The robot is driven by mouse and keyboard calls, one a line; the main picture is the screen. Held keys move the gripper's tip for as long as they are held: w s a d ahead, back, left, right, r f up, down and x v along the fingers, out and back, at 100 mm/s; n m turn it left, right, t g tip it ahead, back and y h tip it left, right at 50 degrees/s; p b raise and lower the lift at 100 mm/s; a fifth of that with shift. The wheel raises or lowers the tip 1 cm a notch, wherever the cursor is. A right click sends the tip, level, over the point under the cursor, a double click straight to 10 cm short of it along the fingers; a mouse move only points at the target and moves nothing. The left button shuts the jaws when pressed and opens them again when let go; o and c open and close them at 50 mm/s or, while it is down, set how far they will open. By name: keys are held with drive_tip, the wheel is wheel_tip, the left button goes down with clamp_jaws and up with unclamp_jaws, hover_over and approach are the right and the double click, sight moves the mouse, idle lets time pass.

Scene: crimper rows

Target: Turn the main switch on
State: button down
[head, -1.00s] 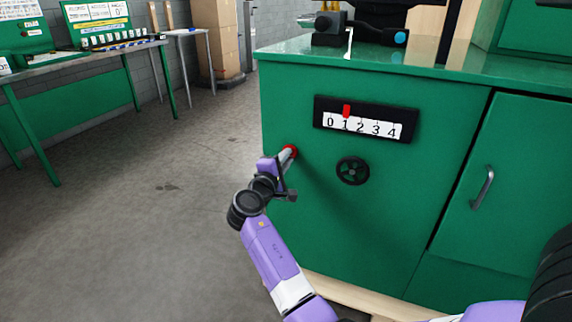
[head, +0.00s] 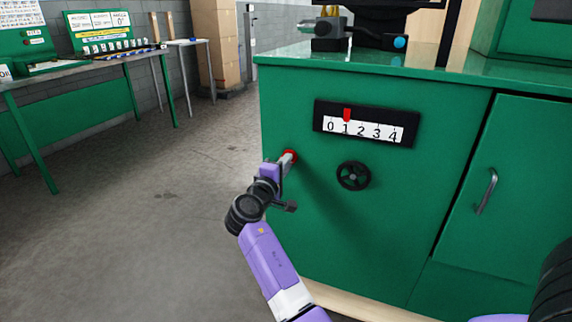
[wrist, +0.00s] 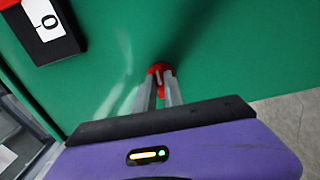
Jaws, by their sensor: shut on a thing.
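A red switch (head: 290,156) sits on the left part of the green cabinet's front, left of the black handwheel. My gripper (head: 287,160) reaches it from the front left. In the wrist view the two grey fingers of my gripper (wrist: 159,88) are closed on the red switch (wrist: 160,70), one on each side of its raised middle part. The fingers hide part of the switch, and I cannot tell its on or off position.
A black-framed scale (head: 365,124) marked 0 to 4 has a red pointer near 1. Below it is a black handwheel (head: 353,175). A cabinet door with a metal handle (head: 486,190) is at the right. The floor (head: 150,220) at the left is clear, with green tables (head: 90,60) beyond.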

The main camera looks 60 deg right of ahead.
drive_tip(key=c, duration=1.4)
unclamp_jaws()
drive_tip(key=shift+c, duration=0.2)
drive_tip(key=a+p, duration=0.1)
drive_tip(key=a, duration=0.7)
drive_tip(key=shift+s, duration=0.35)
